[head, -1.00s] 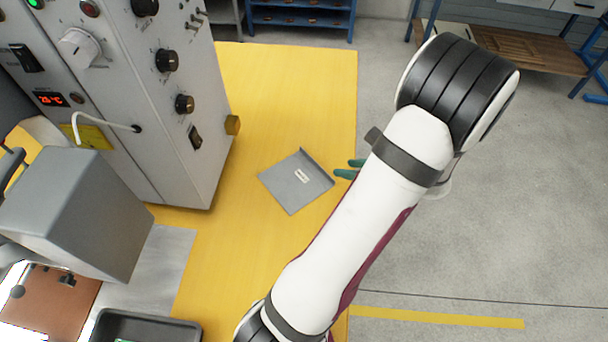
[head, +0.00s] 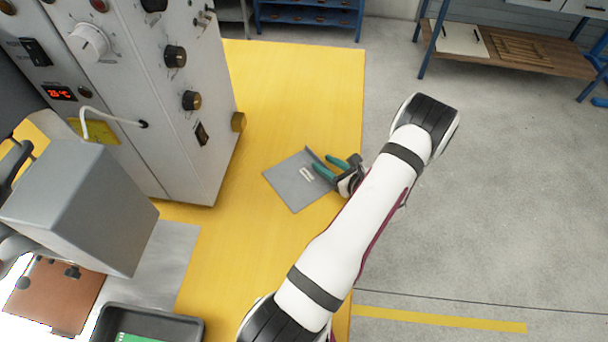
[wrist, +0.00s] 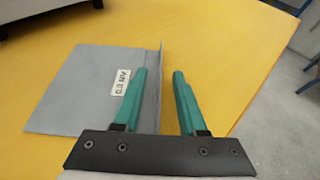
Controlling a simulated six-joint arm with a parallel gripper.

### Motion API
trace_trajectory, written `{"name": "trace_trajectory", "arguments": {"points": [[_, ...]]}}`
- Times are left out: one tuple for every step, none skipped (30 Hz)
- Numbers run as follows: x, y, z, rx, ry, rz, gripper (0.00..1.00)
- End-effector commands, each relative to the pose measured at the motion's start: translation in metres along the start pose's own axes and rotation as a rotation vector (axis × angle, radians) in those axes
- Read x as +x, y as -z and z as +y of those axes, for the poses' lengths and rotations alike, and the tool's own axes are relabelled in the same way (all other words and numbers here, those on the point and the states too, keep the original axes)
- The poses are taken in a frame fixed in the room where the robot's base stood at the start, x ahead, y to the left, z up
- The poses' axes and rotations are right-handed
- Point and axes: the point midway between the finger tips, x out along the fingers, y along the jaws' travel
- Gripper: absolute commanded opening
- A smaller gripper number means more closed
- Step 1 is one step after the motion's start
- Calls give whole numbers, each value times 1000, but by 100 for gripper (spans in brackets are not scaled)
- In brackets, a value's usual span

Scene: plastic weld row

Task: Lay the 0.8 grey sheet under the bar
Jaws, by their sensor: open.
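The grey sheet (head: 290,184) lies on the yellow table, with a raised lip along its right edge and a white label. In the wrist view the sheet (wrist: 75,95) has a label that seems to read 0.8. My gripper (head: 337,166) is open, with green fingers. In the wrist view my gripper (wrist: 164,72) has one finger over the sheet side of the lip and the other on the far side, over the table. I cannot tell whether the fingers touch the lip. The bar is not clearly identifiable; a grey block-shaped head (head: 80,205) stands at the left.
A tall control cabinet (head: 150,110) stands left of the sheet. A dark tray (head: 190,330) holding something green is at the bottom, near a brown board (head: 55,295). The yellow table (head: 300,90) is clear behind the sheet.

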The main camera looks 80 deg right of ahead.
Motion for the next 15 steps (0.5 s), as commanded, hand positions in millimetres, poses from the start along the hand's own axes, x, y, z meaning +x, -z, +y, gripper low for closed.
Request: {"name": "trace_trajectory", "arguments": {"points": [[3, 0, 0, 0, 0, 0, 41], [4, 0, 0, 0, 0, 0, 41], [4, 0, 0, 0, 1, 0, 41], [4, 0, 0, 0, 1, 0, 41], [4, 0, 0, 0, 1, 0, 41], [4, 0, 0, 0, 1, 0, 41], [4, 0, 0, 0, 1, 0, 41], [4, 0, 0, 0, 1, 0, 35], [4, 0, 0, 0, 1, 0, 28], [4, 0, 0, 0, 1, 0, 23], [4, 0, 0, 0, 1, 0, 18], [4, 0, 0, 0, 1, 0, 10], [4, 0, 0, 0, 1, 0, 5], [4, 0, 0, 0, 1, 0, 0], [4, 0, 0, 0, 1, 0, 0]]}}
